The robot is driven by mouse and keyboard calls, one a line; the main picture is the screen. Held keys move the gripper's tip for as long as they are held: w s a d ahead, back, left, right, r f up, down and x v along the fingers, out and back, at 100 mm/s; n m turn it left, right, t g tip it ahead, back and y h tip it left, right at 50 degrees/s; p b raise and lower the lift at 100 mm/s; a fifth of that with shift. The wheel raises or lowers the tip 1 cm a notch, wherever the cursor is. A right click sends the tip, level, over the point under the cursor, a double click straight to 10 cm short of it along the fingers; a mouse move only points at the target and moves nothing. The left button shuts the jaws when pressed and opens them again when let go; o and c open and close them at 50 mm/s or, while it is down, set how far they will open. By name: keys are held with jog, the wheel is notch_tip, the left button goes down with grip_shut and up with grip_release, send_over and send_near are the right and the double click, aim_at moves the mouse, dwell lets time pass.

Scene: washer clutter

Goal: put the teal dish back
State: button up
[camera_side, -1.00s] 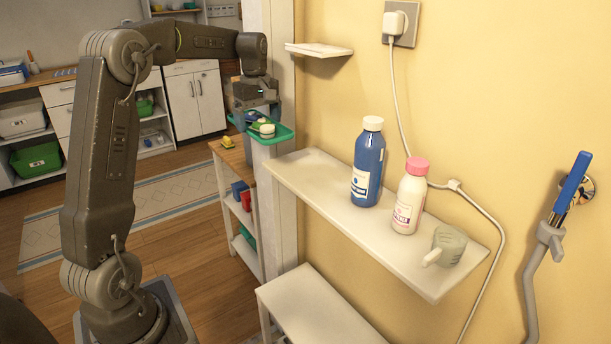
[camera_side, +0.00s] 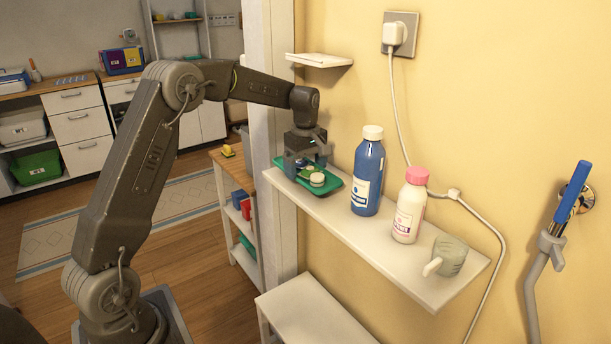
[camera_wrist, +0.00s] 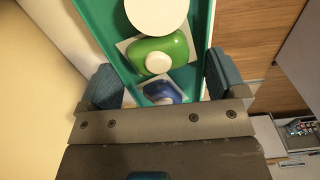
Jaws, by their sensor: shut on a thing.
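The teal dish (camera_side: 333,187) is a shallow rectangular tray at the left end of the white wall shelf (camera_side: 350,229). I cannot tell whether it touches the shelf or is held just above it. In the side view my gripper (camera_side: 306,166) reaches down at its back part. In the wrist view its fingers are on both sides of the teal dish (camera_wrist: 103,28), shut on it. The dish carries a green piece with a white knob (camera_wrist: 155,52), a white round piece (camera_wrist: 157,12) and a blue piece (camera_wrist: 161,90), partly hidden by my gripper.
A small shelf (camera_side: 320,60) is above. A white bench (camera_side: 312,310) is below.

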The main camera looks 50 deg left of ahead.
jog(key=shift+f, duration=1.4)
jog(key=shift+f, duration=0.15)
jog(key=o, duration=0.7)
jog(key=shift+c, duration=0.2)
